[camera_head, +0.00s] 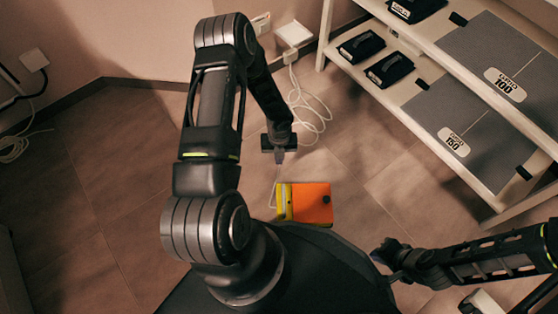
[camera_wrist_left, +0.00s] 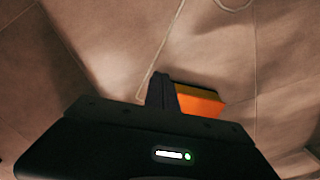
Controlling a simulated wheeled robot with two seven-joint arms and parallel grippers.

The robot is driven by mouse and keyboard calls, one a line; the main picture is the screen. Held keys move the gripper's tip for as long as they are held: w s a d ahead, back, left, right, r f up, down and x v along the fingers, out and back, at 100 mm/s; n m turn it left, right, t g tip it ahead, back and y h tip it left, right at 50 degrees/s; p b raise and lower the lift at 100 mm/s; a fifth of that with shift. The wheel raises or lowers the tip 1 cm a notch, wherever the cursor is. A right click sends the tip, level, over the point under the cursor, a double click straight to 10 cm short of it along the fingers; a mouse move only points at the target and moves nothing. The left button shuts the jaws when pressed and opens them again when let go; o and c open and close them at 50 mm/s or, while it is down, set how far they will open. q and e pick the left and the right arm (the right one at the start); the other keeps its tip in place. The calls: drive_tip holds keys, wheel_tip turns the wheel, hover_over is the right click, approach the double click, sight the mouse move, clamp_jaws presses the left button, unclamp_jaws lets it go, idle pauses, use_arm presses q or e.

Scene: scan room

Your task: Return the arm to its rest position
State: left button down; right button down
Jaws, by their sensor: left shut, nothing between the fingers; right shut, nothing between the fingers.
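My left arm comes up from the lower left of the head view, bends at the top, and drops down to my left gripper (camera_head: 279,154). This gripper points toward the floor, close above and beyond an orange and yellow box (camera_head: 311,203). In the left wrist view the left gripper's fingers (camera_wrist_left: 160,88) are together with nothing held, and the orange box (camera_wrist_left: 198,103) shows partly hidden behind them. My right arm comes in from the right edge, low. Its gripper (camera_head: 384,251) is at the inner end beside my dark body, small and shut, with nothing seen in it.
A white shelf unit (camera_head: 418,108) stands at the upper right with grey panels (camera_head: 500,60) and black cases (camera_head: 388,68). A white cable (camera_head: 305,100) runs over the tiled floor from a wall box (camera_head: 293,34).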

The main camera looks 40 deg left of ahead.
use_arm(q)
drive_tip(key=shift+r, duration=0.35)
idle(0.4)
